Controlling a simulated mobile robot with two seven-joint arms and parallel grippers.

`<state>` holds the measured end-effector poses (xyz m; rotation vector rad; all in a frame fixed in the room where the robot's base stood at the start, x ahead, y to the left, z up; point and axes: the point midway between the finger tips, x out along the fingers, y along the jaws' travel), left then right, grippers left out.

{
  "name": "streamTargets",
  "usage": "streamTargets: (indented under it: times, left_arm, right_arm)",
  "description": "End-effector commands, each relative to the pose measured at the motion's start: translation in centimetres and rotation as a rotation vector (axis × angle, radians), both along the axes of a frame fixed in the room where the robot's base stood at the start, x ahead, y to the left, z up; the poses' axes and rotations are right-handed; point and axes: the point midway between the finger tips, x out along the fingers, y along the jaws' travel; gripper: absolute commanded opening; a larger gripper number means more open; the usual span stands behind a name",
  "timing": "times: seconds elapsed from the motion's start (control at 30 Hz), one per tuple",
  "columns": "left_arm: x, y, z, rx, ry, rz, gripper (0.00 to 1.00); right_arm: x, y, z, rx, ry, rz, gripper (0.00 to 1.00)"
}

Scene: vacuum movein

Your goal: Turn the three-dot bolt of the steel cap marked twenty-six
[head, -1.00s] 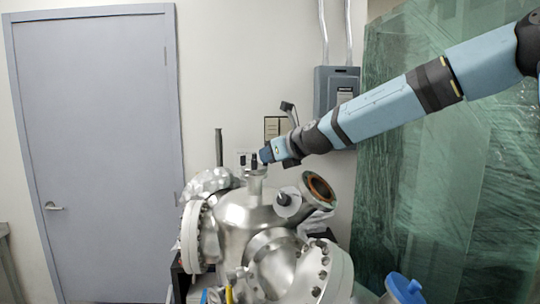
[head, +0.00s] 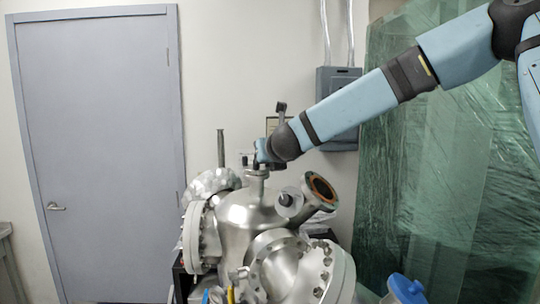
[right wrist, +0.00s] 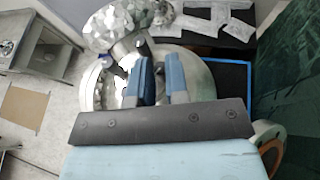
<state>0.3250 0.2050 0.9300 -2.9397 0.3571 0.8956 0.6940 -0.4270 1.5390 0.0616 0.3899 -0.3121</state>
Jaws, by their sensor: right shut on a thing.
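A steel vacuum chamber (head: 250,215) stands in the middle of the head view. A small round steel cap (head: 257,173) tops its short upper neck. My right gripper (head: 258,164) points down, with its fingertips at this cap. In the right wrist view its two blue fingers (right wrist: 161,92) stand over the chamber (right wrist: 195,66) with a narrow gap between them. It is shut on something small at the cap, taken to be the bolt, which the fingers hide. I cannot read a number or dots on the cap. My left gripper is in neither view.
An angled open port (head: 320,188) rises right of the cap, and a large bolted flange (head: 325,270) faces forward. A thin upright rod (head: 220,148) stands behind left. A grey electrical box (head: 338,105) hangs on the wall. Green wrapped sheets (head: 430,180) stand at right.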

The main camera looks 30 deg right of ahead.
Motion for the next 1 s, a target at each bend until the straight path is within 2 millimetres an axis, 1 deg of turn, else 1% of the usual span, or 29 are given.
streamTargets:
  times: [0.27,0.5,0.53,0.57,0.6,0.63,1.0]
  left_arm:
    - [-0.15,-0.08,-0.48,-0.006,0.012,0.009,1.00]
    - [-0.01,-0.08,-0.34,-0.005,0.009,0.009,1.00]
    - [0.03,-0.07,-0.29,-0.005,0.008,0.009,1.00]
    - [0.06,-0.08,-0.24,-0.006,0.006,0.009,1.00]
    - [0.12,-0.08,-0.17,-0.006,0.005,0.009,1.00]
    - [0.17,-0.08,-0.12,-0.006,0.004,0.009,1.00]
    - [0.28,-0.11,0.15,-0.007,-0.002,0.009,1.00]
  right_arm:
    - [0.01,0.01,-0.05,0.000,0.000,-0.025,0.00]
    - [0.02,0.01,-0.04,0.001,0.000,-0.024,0.00]
    - [0.02,0.01,-0.04,0.001,0.000,-0.024,0.22]
    - [0.02,0.01,-0.04,0.001,0.000,-0.024,0.29]
    - [0.02,0.03,-0.04,0.001,0.000,-0.023,0.38]
    - [0.02,0.04,-0.04,0.001,0.000,-0.023,0.41]
    - [0.02,0.16,-0.02,0.001,0.000,-0.020,0.41]
